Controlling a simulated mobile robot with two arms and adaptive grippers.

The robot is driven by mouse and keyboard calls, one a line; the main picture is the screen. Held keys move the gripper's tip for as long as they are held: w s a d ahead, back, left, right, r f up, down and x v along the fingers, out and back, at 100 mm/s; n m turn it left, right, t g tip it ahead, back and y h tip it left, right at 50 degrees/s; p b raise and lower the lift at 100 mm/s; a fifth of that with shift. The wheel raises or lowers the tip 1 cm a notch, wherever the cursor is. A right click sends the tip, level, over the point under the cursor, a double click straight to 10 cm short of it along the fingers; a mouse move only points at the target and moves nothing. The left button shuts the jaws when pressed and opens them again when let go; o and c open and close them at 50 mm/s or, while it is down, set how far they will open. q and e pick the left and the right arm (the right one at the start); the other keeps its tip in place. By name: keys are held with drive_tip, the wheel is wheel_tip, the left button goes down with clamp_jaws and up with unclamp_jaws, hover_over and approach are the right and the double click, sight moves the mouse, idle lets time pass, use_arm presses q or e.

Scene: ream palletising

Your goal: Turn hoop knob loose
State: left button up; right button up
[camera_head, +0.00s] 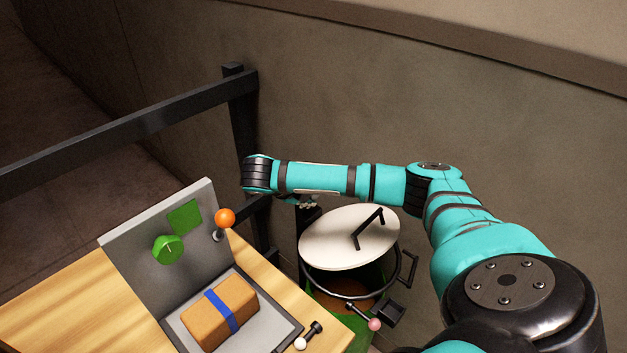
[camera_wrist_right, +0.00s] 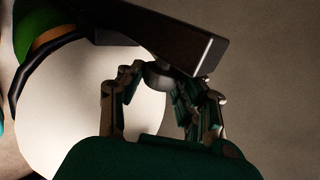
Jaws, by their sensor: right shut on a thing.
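The hoop (camera_head: 368,296) is a dark ring around the mouth of a green bin (camera_head: 330,300), under a raised white round lid (camera_head: 345,232). My right arm reaches over from the right, and my right gripper (camera_head: 308,204) points down at a dark block at the lid's left edge. In the right wrist view, my right gripper (camera_wrist_right: 160,88) has its fingers closed around a small grey knob (camera_wrist_right: 157,76) beneath a dark bar (camera_wrist_right: 180,35). The fingers partly cover the knob, and its turned angle cannot be told. My left gripper is out of view.
A wooden table (camera_head: 268,280) at the left bears a grey panel (camera_head: 130,245) with a green dial (camera_head: 168,249), an orange-ball lever (camera_head: 225,218) and a brown strapped ream (camera_head: 215,325). A pink-ball lever (camera_head: 374,323) stands by the bin. A black railing (camera_head: 130,125) and wall lie behind.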

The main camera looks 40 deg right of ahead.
idle(0.4)
drive_tip(key=o, duration=1.2)
drive_tip(key=shift+v, duration=6.05)
drive_tip(key=shift+a, duration=0.1)
